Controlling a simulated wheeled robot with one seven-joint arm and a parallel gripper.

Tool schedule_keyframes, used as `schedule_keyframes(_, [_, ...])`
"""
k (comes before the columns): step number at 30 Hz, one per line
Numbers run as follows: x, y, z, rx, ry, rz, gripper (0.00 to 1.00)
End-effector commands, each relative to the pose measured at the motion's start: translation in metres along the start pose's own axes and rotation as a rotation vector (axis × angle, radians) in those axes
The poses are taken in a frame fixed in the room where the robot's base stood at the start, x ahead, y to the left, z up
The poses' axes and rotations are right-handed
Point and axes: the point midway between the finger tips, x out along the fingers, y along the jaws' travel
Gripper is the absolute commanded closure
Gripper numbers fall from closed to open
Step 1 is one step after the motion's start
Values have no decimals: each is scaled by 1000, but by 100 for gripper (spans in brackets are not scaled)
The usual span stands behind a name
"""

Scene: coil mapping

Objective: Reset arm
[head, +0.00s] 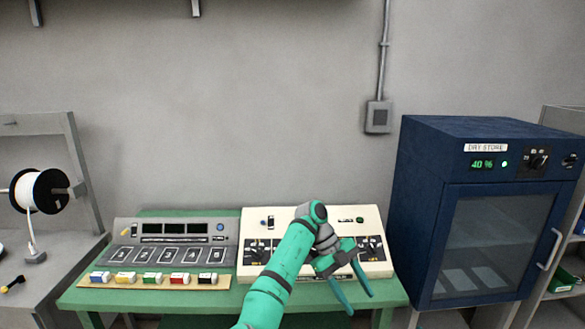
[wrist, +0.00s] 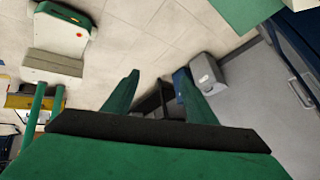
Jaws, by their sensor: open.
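My teal arm reaches up in front of the green table in the head view. My gripper (head: 357,300) is at its end, in front of the right part of the cream control panel (head: 283,217). Its two fingers are spread apart with nothing between them. In the wrist view my gripper (wrist: 160,95) is also open and empty, with the tiled floor and a few dark and blue objects beyond it. The arm and gripper hide part of the cream panel's knobs.
A grey console (head: 175,229) stands left on the green table (head: 75,295), behind a strip (head: 95,284) of several coloured blocks. A blue dry-store cabinet (head: 425,200) stands right. A white spool (head: 42,190) is on the left bench.

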Motion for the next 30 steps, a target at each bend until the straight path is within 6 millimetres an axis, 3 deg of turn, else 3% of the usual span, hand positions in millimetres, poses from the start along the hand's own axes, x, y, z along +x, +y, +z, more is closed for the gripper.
schedule_keyframes(7, [71,-10,13,-76,9,-74,48])
schedule_keyframes(12, [148,-26,15,-164,24,-164,48])
schedule_keyframes(18, [222,-34,18,-305,42,-301,48])
schedule_keyframes(30, [330,-28,10,-631,102,-602,48])
